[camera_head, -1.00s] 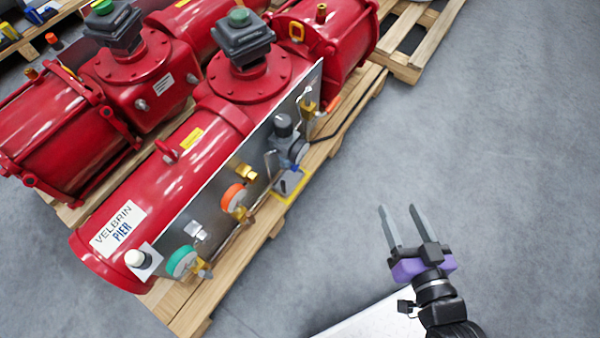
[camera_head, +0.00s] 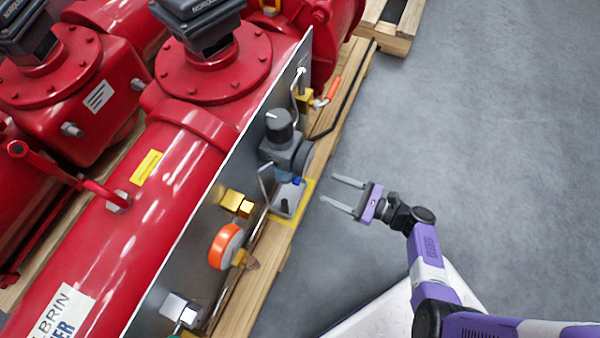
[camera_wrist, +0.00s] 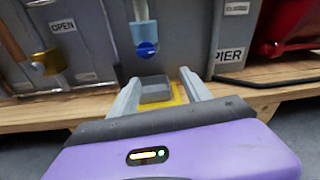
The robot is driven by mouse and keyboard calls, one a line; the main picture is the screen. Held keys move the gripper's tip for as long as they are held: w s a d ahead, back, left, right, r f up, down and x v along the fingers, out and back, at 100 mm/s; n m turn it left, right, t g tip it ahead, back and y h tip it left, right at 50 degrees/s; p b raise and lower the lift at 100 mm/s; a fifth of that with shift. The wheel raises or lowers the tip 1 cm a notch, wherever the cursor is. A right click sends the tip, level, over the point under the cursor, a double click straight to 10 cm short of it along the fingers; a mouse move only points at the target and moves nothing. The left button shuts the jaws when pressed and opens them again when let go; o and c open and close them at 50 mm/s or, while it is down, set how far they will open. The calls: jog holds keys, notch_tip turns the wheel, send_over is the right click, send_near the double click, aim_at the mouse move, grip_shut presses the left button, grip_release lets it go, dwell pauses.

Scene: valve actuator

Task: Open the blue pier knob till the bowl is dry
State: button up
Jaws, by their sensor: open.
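The blue knob (camera_wrist: 146,48) sits at the bottom of a light-blue bowl (camera_wrist: 143,33) in the wrist view. In the head view, the knob (camera_head: 297,181) shows small below the grey regulator body (camera_head: 290,152) with its black top knob (camera_head: 279,124). My gripper (camera_head: 329,188) is open and empty, to the right of the regulator and apart from it. In the wrist view its fingers (camera_wrist: 160,77) point towards the panel, with the blue knob above and between them. I cannot tell whether liquid is in the bowl.
A grey block (camera_wrist: 156,90) on a yellow-edged base lies below the knob. A PIER label (camera_wrist: 230,54) is right of it. An orange gauge (camera_head: 224,246) and brass fitting (camera_head: 237,203) stand out from the panel. Grey floor (camera_head: 480,120) is clear at right.

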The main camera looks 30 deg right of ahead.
aim_at(298, 179)
jog(key=w+a+r+y+b, duration=0.1)
jog(key=w+a+r+b, duration=0.1)
jog(key=w+a, duration=0.3)
jog(key=shift+w+a+r+m+y, duration=0.2)
jog(key=shift+a+m+y, duration=0.15)
jog(key=shift+a, duration=0.25)
jog(key=shift+c, duration=0.5)
grip_shut()
